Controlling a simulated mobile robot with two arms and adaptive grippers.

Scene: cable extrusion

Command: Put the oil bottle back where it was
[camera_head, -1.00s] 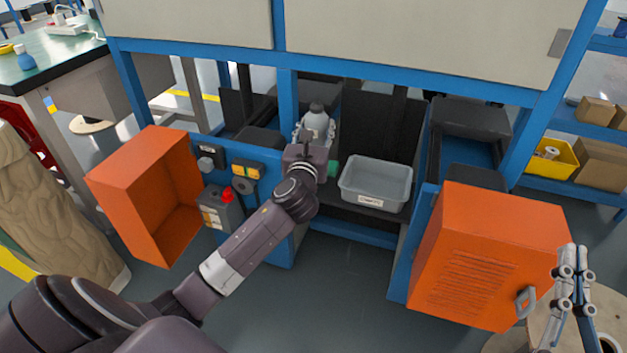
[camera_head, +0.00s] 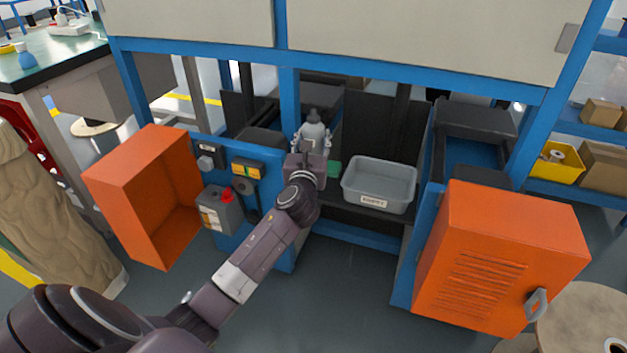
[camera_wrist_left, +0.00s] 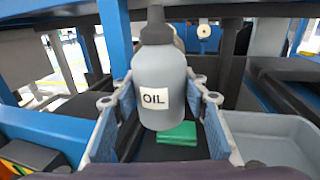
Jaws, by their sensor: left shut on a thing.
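The oil bottle (camera_head: 314,131) is grey with a dark cap and stands upright at the opening of the blue machine frame. In the left wrist view the bottle (camera_wrist_left: 159,80) shows a white label reading OIL. My left gripper (camera_head: 312,146) is shut on the bottle, with one blue-padded finger on each side of it. In the left wrist view the gripper (camera_wrist_left: 162,105) holds it near a green object (camera_wrist_left: 178,134) on the dark shelf. Whether the bottle's base touches the shelf cannot be told. My right gripper is not in view.
A grey bin (camera_head: 379,187) stands on the shelf to the right of the gripper. An open orange door (camera_head: 135,205) is at the left, another (camera_head: 495,270) at the right.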

